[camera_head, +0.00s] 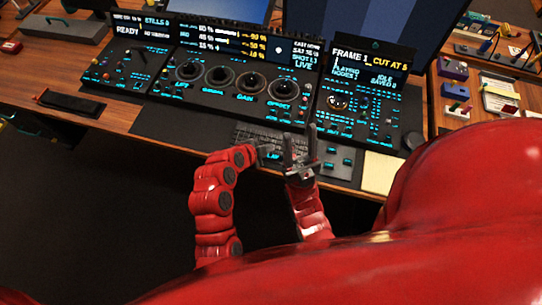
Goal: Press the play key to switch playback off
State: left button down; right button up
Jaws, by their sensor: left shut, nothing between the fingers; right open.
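A small panel with a cyan label that reads as "LAY" (272,156) shows at the front edge of the desk; its first letter and the key itself are partly hidden by my grippers. My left gripper (266,152) is shut and empty, right beside this label; I cannot tell whether it touches anything. My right gripper (300,143) is open and empty, with its fingers spread upward just right of the left one.
A dark keyboard (248,134) lies behind my grippers. The main console with several trackballs (218,76) stands farther back. A black bar (70,102) lies on the desk at left.

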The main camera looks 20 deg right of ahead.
pick_arm(q)
jog(key=shift+f+b, duration=0.9)
jog(key=shift+f, duration=0.45)
dwell(0.9)
jog(key=shift+f+b, duration=0.35)
jog(key=shift+b, duration=0.35)
jog(key=shift+f+b, duration=0.55)
jog(key=shift+b, duration=0.15)
dwell(0.5)
dwell(0.3)
jog(key=shift+r, duration=0.95)
